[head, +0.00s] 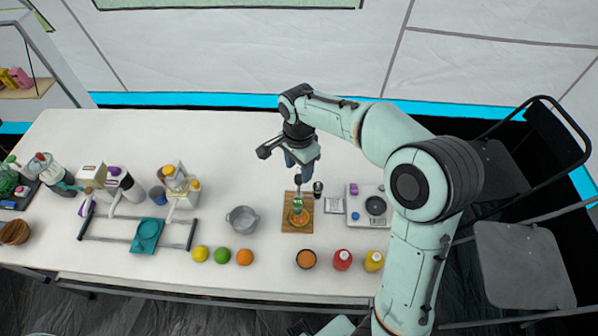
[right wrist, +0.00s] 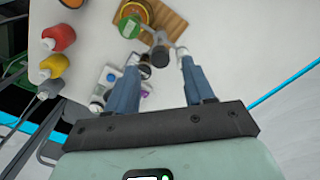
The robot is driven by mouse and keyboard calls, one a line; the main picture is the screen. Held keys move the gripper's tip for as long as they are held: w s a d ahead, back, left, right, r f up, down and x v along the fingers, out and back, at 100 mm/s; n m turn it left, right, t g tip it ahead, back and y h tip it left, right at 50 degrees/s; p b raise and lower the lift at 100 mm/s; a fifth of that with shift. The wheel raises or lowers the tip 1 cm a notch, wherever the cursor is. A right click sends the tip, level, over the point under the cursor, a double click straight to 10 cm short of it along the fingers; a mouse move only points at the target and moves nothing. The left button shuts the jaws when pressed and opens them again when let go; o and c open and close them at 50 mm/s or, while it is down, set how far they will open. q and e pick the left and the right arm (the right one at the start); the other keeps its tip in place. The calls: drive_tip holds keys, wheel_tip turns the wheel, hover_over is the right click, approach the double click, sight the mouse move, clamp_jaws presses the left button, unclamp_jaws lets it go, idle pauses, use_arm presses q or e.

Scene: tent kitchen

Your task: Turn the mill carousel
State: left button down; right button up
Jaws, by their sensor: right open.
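The mill carousel (head: 298,216) stands on a wooden board (head: 290,228) at the middle right of the table. It has an orange-yellow round base and a green-topped part. In the right wrist view the carousel (right wrist: 131,24) is at the top, on the board (right wrist: 172,20), with a dark round end on a grey bar pointing toward my gripper. My right gripper (head: 300,162) is open and hangs just behind the carousel. In the right wrist view its fingertips (right wrist: 158,62) lie either side of the dark end; contact cannot be told. My left gripper is not in view.
A small dark jar (head: 318,188) and a scale (head: 368,206) stand right of the board. A grey pot (head: 242,219) is to its left. An orange-topped jar (head: 306,259), red bottle (head: 342,260) and yellow bottle (head: 374,261) line the front. The table behind the pot is clear.

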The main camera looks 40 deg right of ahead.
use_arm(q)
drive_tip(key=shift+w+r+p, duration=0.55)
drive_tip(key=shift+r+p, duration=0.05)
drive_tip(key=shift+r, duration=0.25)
use_arm(e)
wheel_tip(320, 180, up, 10)
drive_tip(key=shift+f, duration=0.2)
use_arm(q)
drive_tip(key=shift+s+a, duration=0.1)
use_arm(e)
drive_tip(key=shift+f, duration=0.1)
